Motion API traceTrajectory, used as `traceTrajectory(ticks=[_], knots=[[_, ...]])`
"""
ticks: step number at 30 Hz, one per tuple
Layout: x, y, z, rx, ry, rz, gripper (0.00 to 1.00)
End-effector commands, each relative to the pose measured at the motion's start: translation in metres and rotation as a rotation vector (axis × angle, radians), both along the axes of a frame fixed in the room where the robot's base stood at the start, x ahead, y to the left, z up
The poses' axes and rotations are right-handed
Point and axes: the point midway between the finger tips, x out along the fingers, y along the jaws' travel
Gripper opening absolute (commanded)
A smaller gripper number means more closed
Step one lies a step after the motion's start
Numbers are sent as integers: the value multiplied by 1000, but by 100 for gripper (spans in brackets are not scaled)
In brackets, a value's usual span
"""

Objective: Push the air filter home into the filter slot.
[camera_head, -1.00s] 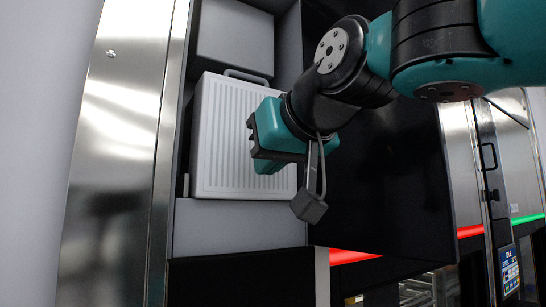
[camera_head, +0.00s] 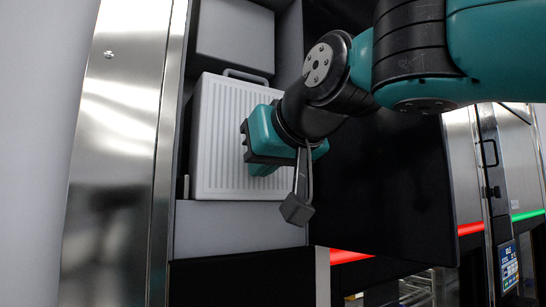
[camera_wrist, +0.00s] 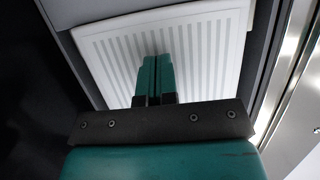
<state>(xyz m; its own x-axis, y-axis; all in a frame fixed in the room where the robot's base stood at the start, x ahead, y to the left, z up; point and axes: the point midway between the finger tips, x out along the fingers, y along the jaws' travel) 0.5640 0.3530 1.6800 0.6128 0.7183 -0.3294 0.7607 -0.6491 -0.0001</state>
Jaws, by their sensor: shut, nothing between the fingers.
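The air filter (camera_head: 216,135) is a white ribbed panel with a handle on top. It stands upright in the filter slot (camera_head: 185,150), between grey blocks above and below. Its left side shows, so its face stands out a little from the recess. My gripper (camera_head: 247,143) is in front of the right half of its face and hides part of it. In the wrist view the filter (camera_wrist: 205,45) fills the upper middle, and my shut, empty fingers (camera_wrist: 156,62) point at its ribs. I cannot tell whether the tips touch the face.
A grey block (camera_head: 235,38) lies above the filter and a grey ledge (camera_head: 235,228) below it. A steel panel (camera_head: 115,150) stands at the left. A dark open bay (camera_head: 390,190) lies to the right, with a red light strip (camera_head: 350,256) beneath it.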

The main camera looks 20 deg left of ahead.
Motion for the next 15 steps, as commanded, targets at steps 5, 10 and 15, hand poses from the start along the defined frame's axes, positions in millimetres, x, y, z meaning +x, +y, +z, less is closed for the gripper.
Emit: traceTrajectory(ticks=[5, 10, 15], knots=[[4, 5, 0, -2, 1, 0, 0], [7, 8, 1, -2, 1, 0, 0], [11, 12, 0, -2, 1, 0, 0]])
